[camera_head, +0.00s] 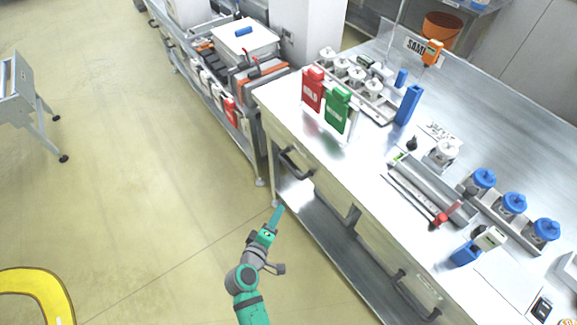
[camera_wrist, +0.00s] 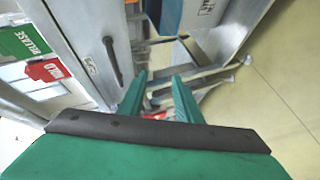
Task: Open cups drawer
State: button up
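Two drawers are set in the front of the steel workbench (camera_head: 350,185), both seemingly shut. The upper-left drawer has a dark bar handle (camera_head: 296,162) below the red and green signs. The lower-right drawer has a similar handle (camera_head: 417,296). I cannot read which one is marked for cups. My gripper (camera_head: 277,214) is left of the bench front, below the upper-left handle and apart from it. In the wrist view, my gripper (camera_wrist: 159,82) has two teal fingers standing apart with nothing between them. A drawer handle (camera_wrist: 113,62) and a small label (camera_wrist: 90,66) show beyond the left finger.
A red sign (camera_head: 313,90) and a green sign (camera_head: 338,110) stand at the bench edge. Blue-lidded jars (camera_head: 514,203) and a long metal tray (camera_head: 430,190) are on top. A loaded side cart (camera_head: 262,75) stands behind. A lower shelf (camera_head: 310,210) runs under the bench.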

aim_at(289, 165)
jog(key=w+a+r+h, duration=0.1)
jog(key=w+r+h, duration=0.2)
jog(key=w+r, duration=0.45)
jog(key=shift+t, duration=0.3)
jog(key=x, duration=1)
jog(key=shift+w+d, duration=0.25)
jog(key=shift+w, duration=0.05)
grip_shut()
